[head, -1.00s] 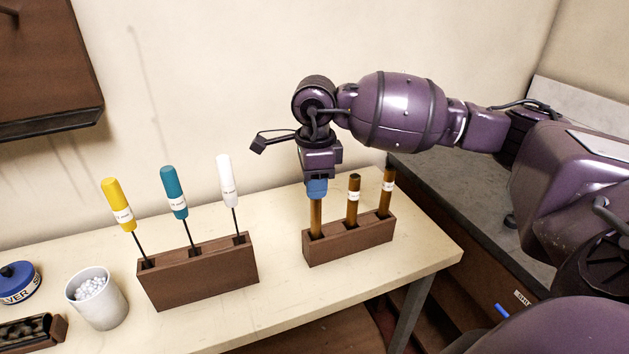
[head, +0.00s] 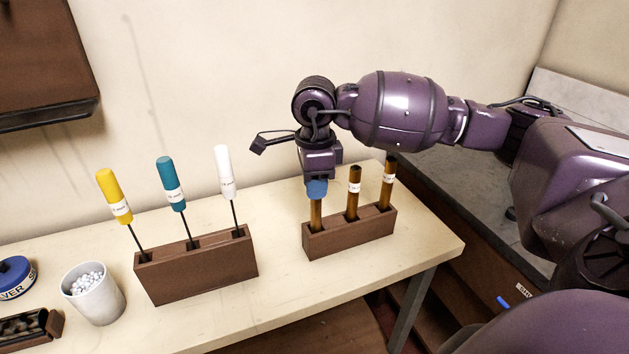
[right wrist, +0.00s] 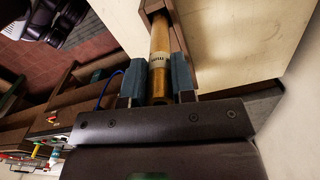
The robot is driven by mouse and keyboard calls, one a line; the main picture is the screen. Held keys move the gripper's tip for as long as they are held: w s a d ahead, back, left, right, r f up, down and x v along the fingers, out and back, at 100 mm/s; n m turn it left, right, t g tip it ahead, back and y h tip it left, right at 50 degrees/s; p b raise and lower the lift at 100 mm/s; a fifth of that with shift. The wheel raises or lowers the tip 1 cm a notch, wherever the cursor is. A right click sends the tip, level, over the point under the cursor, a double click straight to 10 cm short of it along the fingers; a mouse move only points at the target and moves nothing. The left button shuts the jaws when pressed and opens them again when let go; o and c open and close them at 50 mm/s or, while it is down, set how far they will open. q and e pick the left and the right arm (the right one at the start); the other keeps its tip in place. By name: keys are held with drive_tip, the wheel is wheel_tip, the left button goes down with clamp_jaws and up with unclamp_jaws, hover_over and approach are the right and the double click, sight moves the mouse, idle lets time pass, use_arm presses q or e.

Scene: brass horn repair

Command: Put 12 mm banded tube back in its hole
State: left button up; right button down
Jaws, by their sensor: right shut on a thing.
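My right gripper (head: 317,188) is shut on a brown banded tube (head: 316,212), above the left hole of the right-hand wooden block (head: 350,238). The tube is upright and its lower end is hidden at the hole. In the right wrist view the tube (right wrist: 160,50) lies between the blue-grey fingers (right wrist: 156,82). Its pale label has print too small to read fully. The far end meets the block (right wrist: 150,8). Two similar labelled tubes stand in the other holes: the middle tube (head: 353,195) and the right tube (head: 387,185). My left gripper is out of view.
A second wooden block (head: 200,272) holds yellow (head: 113,195), teal (head: 170,185) and white (head: 224,172) handled tools to the left. A white cup (head: 95,300) of small balls and a blue tin (head: 15,278) stand farther left. The table between the blocks is clear.

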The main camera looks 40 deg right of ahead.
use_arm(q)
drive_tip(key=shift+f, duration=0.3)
use_arm(e)
drive_tip(key=shift+f, duration=0.45)
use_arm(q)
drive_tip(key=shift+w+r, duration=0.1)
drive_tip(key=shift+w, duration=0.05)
use_arm(e)
drive_tip(key=c, duration=0.9)
unclamp_jaws()
drive_tip(key=shift+o, duration=0.2)
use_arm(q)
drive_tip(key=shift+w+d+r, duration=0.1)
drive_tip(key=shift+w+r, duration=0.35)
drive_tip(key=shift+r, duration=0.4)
use_arm(e)
wheel_tip(320, 180, up, 11)
drive_tip(key=shift+f, duration=0.1)
